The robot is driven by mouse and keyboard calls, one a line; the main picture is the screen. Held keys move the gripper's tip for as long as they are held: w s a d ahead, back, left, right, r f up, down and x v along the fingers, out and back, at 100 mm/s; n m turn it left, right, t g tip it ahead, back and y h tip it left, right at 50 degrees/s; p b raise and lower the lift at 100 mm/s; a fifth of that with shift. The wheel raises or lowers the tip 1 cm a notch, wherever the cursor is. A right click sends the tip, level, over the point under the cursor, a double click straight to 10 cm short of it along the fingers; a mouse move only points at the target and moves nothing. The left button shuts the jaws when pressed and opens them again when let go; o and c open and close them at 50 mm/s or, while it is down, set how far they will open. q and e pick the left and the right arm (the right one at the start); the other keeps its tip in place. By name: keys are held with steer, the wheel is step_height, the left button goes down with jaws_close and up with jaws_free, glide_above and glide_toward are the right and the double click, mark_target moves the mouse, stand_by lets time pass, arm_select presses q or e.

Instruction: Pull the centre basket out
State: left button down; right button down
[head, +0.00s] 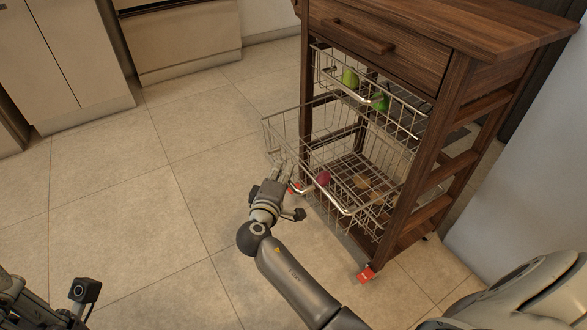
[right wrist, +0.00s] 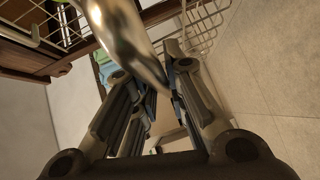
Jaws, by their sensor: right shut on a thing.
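The centre wire basket (head: 272,133) stands out from the front of the dark wooden cart, below the upper basket. Its curved metal handle runs along the lower front and shows large in the right wrist view (right wrist: 127,35). A dark red round item (head: 323,178) and some brownish items lie in it. My right gripper (head: 284,173) is at the left end of the handle, its fingers shut on the handle. The exact contact is partly hidden. Part of my left arm shows at the bottom left; its fingers are out of view.
The wooden cart (head: 452,150) has a closed top drawer (head: 375,48) and an upper wire basket (head: 408,108) with green items. Cabinets (head: 60,55) stand at the back left. Tiled floor left of the cart is clear.

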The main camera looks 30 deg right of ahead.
steer(key=shift+a, duration=0.3)
steer(key=c, duration=1.5)
jaws_free()
steer(key=shift+o, duration=0.2)
steer(key=v, duration=0.7)
steer(key=shift+s, duration=0.2)
steer(key=shift+a, duration=0.1)
